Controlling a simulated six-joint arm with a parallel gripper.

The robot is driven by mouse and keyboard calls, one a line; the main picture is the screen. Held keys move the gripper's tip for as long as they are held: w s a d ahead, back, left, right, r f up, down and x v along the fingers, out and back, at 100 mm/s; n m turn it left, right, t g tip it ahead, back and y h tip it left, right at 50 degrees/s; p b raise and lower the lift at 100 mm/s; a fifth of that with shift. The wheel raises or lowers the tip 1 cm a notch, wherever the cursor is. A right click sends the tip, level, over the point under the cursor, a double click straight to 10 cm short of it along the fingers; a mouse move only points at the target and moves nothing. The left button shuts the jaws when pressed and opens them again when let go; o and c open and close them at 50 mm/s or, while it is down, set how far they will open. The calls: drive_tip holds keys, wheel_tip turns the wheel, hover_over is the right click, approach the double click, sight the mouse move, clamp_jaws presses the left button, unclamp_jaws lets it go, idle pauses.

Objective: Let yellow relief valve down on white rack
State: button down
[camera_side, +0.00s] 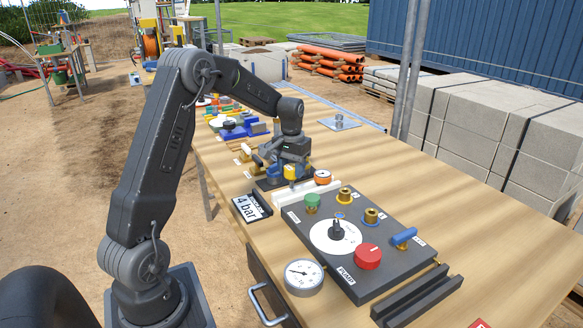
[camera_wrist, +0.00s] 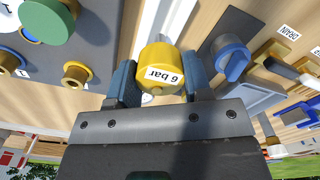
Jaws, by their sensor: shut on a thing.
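The yellow relief valve (camera_wrist: 160,66) has a white "6 bar" label on its end. My gripper (camera_wrist: 164,84) is shut on it, with a blue finger on each side. In the side view the valve (camera_side: 291,172) shows under my gripper (camera_side: 289,171), low over the table near a dark plate. I cannot tell whether the valve touches anything below. A pale white strip (camera_wrist: 165,22) shows just beyond the valve in the wrist view.
A dark panel (camera_side: 383,273) with knobs stands to the right, close to the valve. A "4 bar" sign (camera_side: 251,207), an orange-and-white round part (camera_side: 322,177) and a gauge (camera_side: 304,277) are nearby. A blue-handled part (camera_wrist: 231,60) sits beside the right finger.

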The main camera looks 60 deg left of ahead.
sight(292, 181)
drive_tip(key=shift+f, duration=1.25)
drive_tip(key=shift+f, duration=0.3)
drive_tip(key=shift+f, duration=0.7)
unclamp_jaws()
idle(0.4)
